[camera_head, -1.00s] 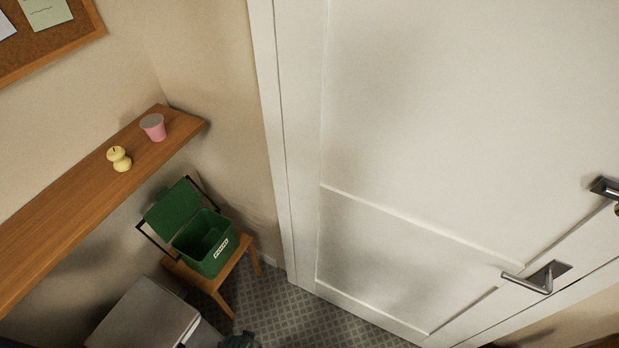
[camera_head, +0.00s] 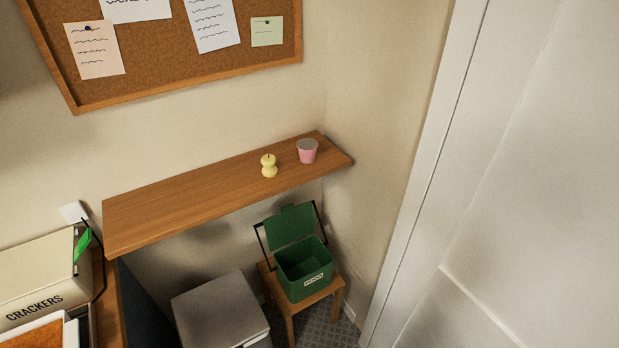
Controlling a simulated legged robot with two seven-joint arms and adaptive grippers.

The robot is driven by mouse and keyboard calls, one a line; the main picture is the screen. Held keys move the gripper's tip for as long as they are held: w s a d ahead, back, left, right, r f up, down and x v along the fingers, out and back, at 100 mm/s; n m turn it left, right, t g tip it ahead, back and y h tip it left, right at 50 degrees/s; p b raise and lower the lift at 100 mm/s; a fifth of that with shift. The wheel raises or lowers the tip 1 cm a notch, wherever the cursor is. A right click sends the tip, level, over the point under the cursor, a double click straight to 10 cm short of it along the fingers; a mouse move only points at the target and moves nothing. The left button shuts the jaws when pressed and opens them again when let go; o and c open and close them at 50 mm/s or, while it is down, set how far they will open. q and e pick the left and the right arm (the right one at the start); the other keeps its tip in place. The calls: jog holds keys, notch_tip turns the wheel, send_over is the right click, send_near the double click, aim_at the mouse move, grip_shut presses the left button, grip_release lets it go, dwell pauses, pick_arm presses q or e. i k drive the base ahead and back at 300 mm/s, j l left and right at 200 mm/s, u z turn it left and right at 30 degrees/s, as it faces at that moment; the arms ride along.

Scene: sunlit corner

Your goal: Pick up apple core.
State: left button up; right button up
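The apple core (camera_head: 269,166) is pale yellow and narrow in the middle, with a small dark stem on top. It stands upright on the wooden wall shelf (camera_head: 165,208), toward the shelf's right end. A pink cup (camera_head: 307,151) with a greyish top stands just to its right, apart from it. Neither of my grippers shows in the head view.
Below the shelf, an open green bin (camera_head: 304,269) sits on a small wooden stool (camera_head: 338,290). A grey box-like bin (camera_head: 222,312) stands left of it. A crackers box (camera_head: 38,280) is at lower left. A white door (camera_head: 540,190) fills the right.

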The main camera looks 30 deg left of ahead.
aim_at(270, 169)
jog(key=u, duration=1.25)
